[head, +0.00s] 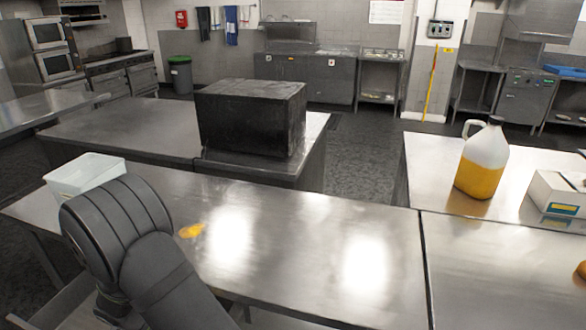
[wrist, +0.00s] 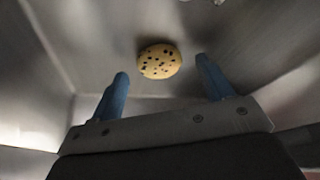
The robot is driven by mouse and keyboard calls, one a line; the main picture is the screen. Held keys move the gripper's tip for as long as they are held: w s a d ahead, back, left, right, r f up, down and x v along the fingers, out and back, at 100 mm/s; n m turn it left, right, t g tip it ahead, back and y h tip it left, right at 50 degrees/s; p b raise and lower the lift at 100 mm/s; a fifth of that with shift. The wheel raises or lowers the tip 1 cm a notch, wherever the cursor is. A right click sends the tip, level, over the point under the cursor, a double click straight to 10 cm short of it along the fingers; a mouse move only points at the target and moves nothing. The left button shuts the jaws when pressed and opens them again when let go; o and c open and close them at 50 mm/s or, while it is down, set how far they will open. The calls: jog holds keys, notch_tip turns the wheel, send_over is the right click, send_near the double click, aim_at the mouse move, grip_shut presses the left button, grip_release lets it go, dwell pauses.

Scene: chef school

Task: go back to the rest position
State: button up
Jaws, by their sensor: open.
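My gripper (wrist: 162,72) shows in the wrist view with its two blue fingers spread wide apart and nothing held between them. A round tan cookie with dark chips (wrist: 160,59) shows beyond the fingertips, between them in the picture, apart from both. It appears to lie on a grey metal surface. In the head view my dark arm fills the lower left, and my gripper is hidden from that camera.
A steel table (head: 330,235) has a white tub (head: 85,172) at its left and a flat yellow-orange item (head: 191,230). A jug of yellow liquid (head: 481,160) and a white box (head: 557,195) stand on the right. A black box (head: 250,117) stands behind. The table's middle is clear.

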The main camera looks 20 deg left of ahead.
jog(key=shift+d+r, duration=0.1)
jog(key=shift+r, duration=1.25)
jog(key=shift+f, duration=0.15)
jog(key=shift+f, duration=0.25)
notch_tip(320, 180, down, 2)
jog(key=shift+f, duration=0.2)
jog(key=v, duration=1.2)
jog(key=x, duration=1.2)
jog(key=shift+d+f, duration=0.1)
notch_tip(320, 180, up, 33)
jog(key=w+n+t+y, duration=0.2)
jog(key=w+n, duration=0.8)
jog(key=w, duration=0.8)
jog(key=shift+w+d+f+n+y, duration=0.2)
jog(key=shift+f+n+y, duration=0.1)
jog(key=shift+f+y, duration=0.25)
